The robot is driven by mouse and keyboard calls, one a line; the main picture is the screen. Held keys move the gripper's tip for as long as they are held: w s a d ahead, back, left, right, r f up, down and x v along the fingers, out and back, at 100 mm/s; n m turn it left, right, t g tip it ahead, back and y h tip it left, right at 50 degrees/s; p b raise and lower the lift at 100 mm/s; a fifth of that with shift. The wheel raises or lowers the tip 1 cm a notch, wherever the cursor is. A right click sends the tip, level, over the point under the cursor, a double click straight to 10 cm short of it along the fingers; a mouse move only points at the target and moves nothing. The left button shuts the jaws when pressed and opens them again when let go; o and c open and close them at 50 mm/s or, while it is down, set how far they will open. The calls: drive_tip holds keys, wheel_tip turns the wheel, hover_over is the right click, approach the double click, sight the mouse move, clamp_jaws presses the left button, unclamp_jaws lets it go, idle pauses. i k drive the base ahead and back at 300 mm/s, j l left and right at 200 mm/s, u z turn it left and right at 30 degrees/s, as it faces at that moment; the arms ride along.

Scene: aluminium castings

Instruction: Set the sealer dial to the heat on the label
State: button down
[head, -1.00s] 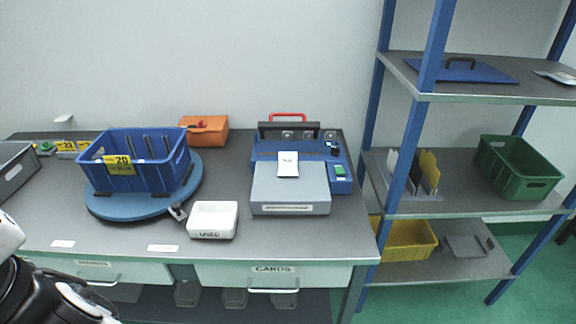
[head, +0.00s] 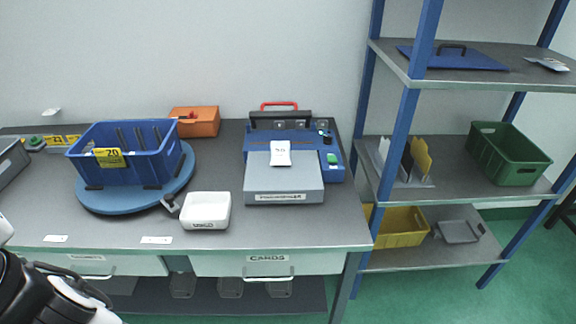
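The sealer (head: 335,160) is a blue machine with a grey front plate (head: 283,186) at the back right of the bench. A small black dial (head: 322,138) sits on its right side, above a green button (head: 332,159); the dial's setting is too small to read. A white label (head: 280,153) lies on the sealer; its print is too small to read. A dark bar with several small light discs runs along the back. Part of my arm shows at the lower left, far from the sealer. My gripper's fingers are not in view.
A blue crate (head: 171,163) marked 20 stands on a round blue turntable (head: 118,203). A white tray (head: 206,212) and an orange box (head: 207,122) are on the bench (head: 330,226). Blue-post shelves (head: 477,186) stand close at the right. The bench's front right is clear.

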sight(326, 139)
drive_tip(key=i+l+u, duration=1.05)
drive_tip(key=l, duration=0.25)
drive_tip(key=k+j, duration=0.05)
drive_tip(key=k, duration=0.05)
